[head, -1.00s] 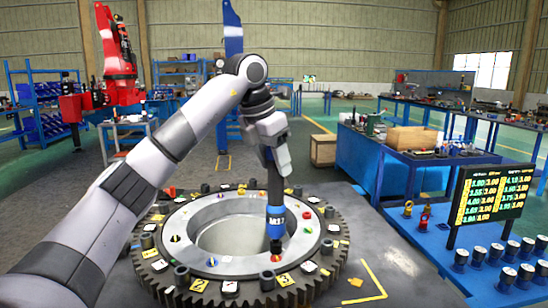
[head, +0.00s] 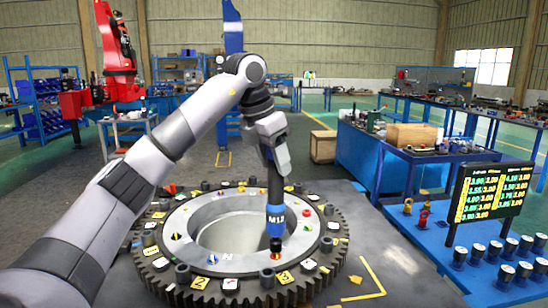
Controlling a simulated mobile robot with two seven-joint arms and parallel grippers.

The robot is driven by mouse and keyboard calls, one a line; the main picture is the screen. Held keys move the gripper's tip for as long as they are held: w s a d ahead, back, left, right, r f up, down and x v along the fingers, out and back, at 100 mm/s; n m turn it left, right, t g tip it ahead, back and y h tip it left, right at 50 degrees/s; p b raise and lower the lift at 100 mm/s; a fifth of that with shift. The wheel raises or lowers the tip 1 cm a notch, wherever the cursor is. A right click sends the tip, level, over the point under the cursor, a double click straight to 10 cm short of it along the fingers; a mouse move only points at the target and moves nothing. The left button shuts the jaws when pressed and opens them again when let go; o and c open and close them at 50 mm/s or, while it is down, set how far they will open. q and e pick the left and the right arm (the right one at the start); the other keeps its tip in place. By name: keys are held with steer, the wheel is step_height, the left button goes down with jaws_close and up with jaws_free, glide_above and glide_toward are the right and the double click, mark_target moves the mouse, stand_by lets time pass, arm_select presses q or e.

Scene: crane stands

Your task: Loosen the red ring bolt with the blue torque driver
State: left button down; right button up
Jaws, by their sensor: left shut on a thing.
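My left gripper (head: 274,160) is shut on the blue torque driver, at its dark upper body. The driver (head: 276,222) stands nearly upright, with a blue lower body with white lettering and a black tip. Its tip is over a bolt (head: 276,255) on the front right of the pale inner ring (head: 190,258); a little red shows at that bolt, mostly hidden by the tip. Whether the tip is fully seated I cannot tell. Another red bolt head (head: 307,213) shows on the ring's right side. My right gripper is out of view.
A dark toothed gear (head: 335,262) surrounds the ring, with several dark posts and numbered tags on it. A screen with yellow figures (head: 490,190) stands at right on a blue bench (head: 425,240) with several dark cylinders. A blue workbench (head: 365,165) stands behind.

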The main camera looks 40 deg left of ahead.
arm_select(q)
steer(key=shift+f+b, duration=0.5)
steer(key=shift+f, duration=0.3)
stand_by(0.6)
steer(key=shift+p, duration=0.5)
stand_by(1.1)
steer(key=shift+s+d+f+p, duration=0.1)
steer(key=shift+f+p, duration=0.1)
steer(key=shift+p, duration=0.75)
stand_by(2.5)
steer(key=shift+r, duration=0.1)
steer(key=shift+r+p, duration=0.35)
steer(key=shift+r, duration=2.35)
